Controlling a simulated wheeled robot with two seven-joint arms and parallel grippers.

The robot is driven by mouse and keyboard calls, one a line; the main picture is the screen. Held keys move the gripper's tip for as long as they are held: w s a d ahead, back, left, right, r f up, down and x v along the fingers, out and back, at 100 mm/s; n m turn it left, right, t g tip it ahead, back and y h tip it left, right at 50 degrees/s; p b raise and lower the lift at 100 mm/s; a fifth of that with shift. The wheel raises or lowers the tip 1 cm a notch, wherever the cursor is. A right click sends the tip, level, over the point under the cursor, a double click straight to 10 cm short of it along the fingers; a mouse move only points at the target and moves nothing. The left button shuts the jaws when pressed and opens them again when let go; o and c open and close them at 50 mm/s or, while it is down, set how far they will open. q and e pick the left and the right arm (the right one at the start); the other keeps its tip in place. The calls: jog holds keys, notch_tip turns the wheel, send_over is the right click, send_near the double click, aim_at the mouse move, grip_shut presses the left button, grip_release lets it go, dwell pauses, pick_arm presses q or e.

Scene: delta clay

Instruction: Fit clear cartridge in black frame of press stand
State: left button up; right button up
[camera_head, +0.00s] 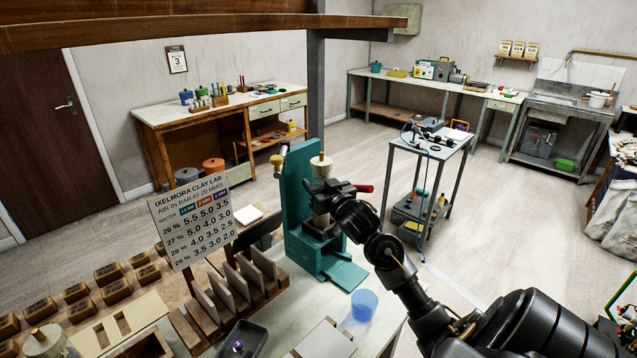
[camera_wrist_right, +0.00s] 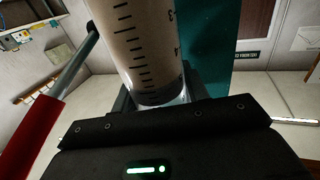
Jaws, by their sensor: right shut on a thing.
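The clear cartridge (camera_head: 320,219), filled with tan clay and marked with black graduations, stands about upright at the teal press stand (camera_head: 296,195). In the wrist view its graduated barrel (camera_wrist_right: 140,48) rises from between dark frame parts. My right gripper (camera_head: 328,197) reaches in from the right and is shut on the cartridge. The black frame (camera_head: 318,243) sits low on the stand, directly below the cartridge. The gripper body hides part of the contact, so I cannot tell whether the cartridge is fully seated. My left gripper is out of view.
A red-ended lever (camera_head: 363,188) sticks out beside my right gripper. A sign board (camera_head: 192,222), a rack of grey slabs (camera_head: 228,286) and a dark tray (camera_head: 241,340) fill the bench to the left.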

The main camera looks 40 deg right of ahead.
dwell(0.6)
jog(key=o, duration=1.3)
jog(key=shift+o, duration=0.2)
jog(key=shift+f, duration=0.15)
jog(key=b+v, duration=0.2)
jog(key=v, duration=0.9)
jog(key=shift+w, duration=0.1)
